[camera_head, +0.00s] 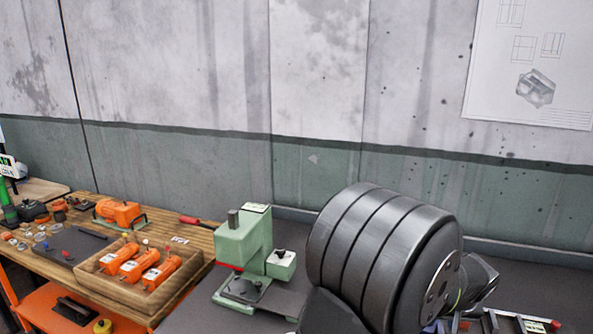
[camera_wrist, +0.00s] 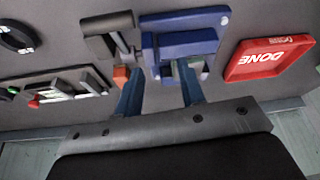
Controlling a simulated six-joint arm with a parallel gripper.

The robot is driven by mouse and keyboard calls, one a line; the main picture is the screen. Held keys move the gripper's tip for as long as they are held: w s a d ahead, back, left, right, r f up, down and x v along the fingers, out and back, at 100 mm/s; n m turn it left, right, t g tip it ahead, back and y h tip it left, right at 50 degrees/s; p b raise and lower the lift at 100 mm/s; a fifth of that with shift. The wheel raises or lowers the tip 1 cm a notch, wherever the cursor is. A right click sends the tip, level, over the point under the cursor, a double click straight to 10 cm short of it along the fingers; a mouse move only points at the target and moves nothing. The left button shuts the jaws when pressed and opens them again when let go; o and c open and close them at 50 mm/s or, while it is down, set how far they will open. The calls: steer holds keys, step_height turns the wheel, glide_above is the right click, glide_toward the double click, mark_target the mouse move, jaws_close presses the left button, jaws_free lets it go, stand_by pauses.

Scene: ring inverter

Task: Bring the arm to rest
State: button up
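My gripper (camera_wrist: 160,92) shows in the wrist view with two blue fingers apart and nothing seen held between them. The fingers point at a blue fixture (camera_wrist: 183,42) on the dark bench top; I cannot tell how far off they are. In the head view my dark, ribbed arm link fills the lower right, and my gripper is not seen there.
A red tray marked DONE (camera_wrist: 268,58), a grey bracket (camera_wrist: 108,22) and a black ring (camera_wrist: 18,37) lie around the fixture. A green press (camera_head: 243,245) stands left of my arm. A wooden tray (camera_head: 150,300) holds orange tools.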

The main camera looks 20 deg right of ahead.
steer(key=w+a+f+n, duration=0.1)
steer(key=w+a, duration=0.7)
steer(key=w+a+f+n+y, duration=0.1)
steer(key=w+a, duration=0.6)
steer(key=w, duration=0.2)
steer(key=w+a+f+n, duration=0.2)
steer(key=w+a, duration=0.6)
steer(key=shift+w+a+t, duration=0.2)
steer(key=shift+a+t, duration=0.1)
steer(key=shift+a, duration=0.05)
steer(key=shift+o, duration=0.4)
